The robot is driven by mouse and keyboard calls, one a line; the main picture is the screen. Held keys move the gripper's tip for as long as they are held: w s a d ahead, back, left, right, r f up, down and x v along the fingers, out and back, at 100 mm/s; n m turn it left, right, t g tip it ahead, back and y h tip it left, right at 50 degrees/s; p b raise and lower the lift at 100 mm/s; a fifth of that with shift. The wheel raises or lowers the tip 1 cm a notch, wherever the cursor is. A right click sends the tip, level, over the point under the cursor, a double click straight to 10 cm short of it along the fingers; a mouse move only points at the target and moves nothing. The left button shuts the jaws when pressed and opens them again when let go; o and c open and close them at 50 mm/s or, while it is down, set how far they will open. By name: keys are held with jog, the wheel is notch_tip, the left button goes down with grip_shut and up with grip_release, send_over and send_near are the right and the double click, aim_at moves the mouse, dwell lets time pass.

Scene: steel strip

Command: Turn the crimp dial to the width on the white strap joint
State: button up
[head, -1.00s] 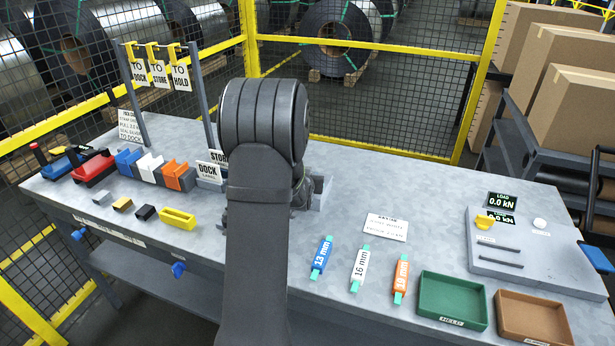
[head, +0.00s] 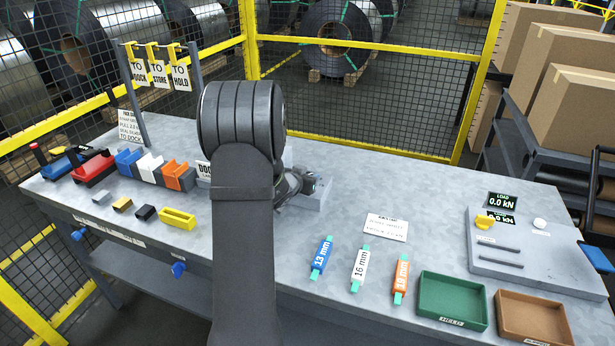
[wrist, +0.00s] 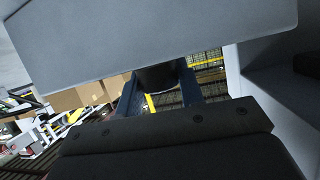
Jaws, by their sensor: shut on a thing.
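The white strap joint (head: 360,268) lies on the bench right of my arm, printed "16 mm", with green ends. In the wrist view my gripper (wrist: 160,88) has its two fingers on either side of a dark round knob (wrist: 160,74), which appears to be the crimp dial. The gripper is shut on it. In the head view my gripper (head: 300,184) is at a grey metal block (head: 318,197), partly behind my arm. The dial's scale and pointer are hidden in both views.
A blue "13 mm" strap joint (head: 322,258) and an orange one (head: 401,278) flank the white one. A green tray (head: 452,325) and a brown tray (head: 535,340) stand at front right. Coloured blocks and a yellow holder (head: 177,218) are left.

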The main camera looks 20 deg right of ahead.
jog(key=shift+w+r, duration=0.1)
jog(key=shift+r, duration=0.05)
jog(key=o, duration=0.8)
jog(key=shift+o, duration=0.9)
jog(key=v, duration=1.7)
jog(key=shift+a, duration=0.2)
jog(key=x, duration=1.7)
jog(key=shift+d, duration=0.2)
